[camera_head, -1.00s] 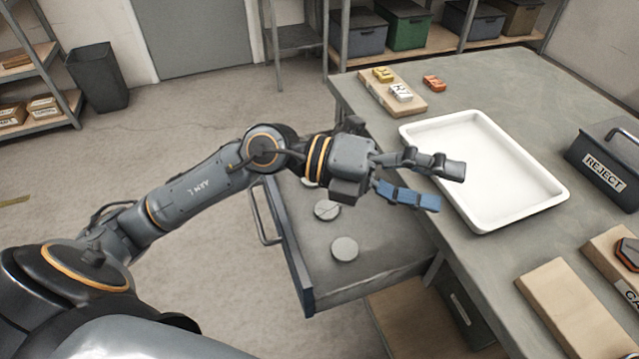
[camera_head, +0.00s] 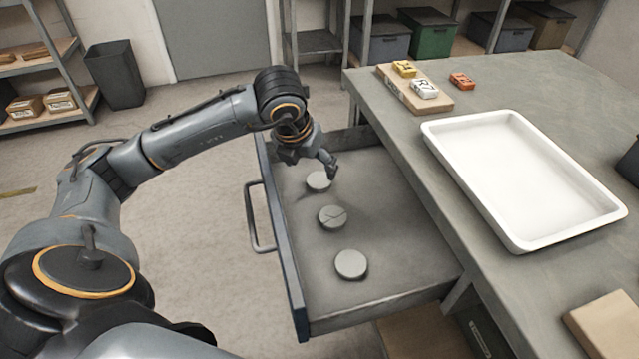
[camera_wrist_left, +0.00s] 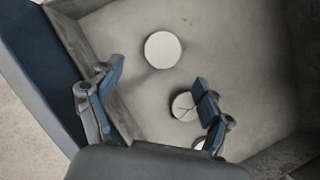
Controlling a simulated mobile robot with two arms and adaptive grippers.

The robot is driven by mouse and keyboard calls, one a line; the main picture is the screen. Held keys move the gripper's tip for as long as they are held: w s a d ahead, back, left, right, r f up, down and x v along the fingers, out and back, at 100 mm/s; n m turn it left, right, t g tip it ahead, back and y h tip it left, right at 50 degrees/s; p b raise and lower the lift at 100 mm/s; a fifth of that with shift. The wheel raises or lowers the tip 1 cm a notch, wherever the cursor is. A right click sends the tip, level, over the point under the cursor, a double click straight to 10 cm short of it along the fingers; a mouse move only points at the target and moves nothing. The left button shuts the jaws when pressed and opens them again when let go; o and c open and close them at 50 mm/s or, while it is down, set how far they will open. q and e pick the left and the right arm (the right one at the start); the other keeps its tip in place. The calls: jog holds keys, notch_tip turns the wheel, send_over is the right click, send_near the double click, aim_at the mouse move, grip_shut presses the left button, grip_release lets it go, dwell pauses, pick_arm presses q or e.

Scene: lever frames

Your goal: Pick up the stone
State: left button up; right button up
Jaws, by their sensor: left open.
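Three round grey stones lie flat on the floor of an open drawer (camera_head: 395,262). The far stone (camera_head: 319,181) is plain and also shows in the left wrist view (camera_wrist_left: 162,50). The middle stone (camera_head: 333,217) has dark crack lines; in the wrist view (camera_wrist_left: 184,106) the right finger partly covers it. The near stone (camera_head: 351,264) is plain; only a sliver seems to show in the wrist view (camera_wrist_left: 200,143). My left gripper (camera_head: 318,160) points down over the drawer near the far stone. Its fingers (camera_wrist_left: 155,105) are apart and empty. My right gripper is not in view.
The drawer's blue front and handle (camera_head: 252,218) stand out left of the workbench (camera_head: 495,85). A white tray (camera_head: 520,180) lies on the bench. A wooden board (camera_head: 440,101) with small labelled blocks is at the back. Drawer walls surround the stones.

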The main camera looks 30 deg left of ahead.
aim_at(319, 181)
pick_arm(q)
jog(key=x, duration=0.6)
jog(key=shift+w+d+b, duration=0.1)
jog(key=shift+d+b, duration=0.1)
jog(key=shift+b, duration=0.1)
jog(key=shift+w+f, duration=0.15)
jog(key=shift+f, duration=0.15)
jog(key=c, duration=1.3)
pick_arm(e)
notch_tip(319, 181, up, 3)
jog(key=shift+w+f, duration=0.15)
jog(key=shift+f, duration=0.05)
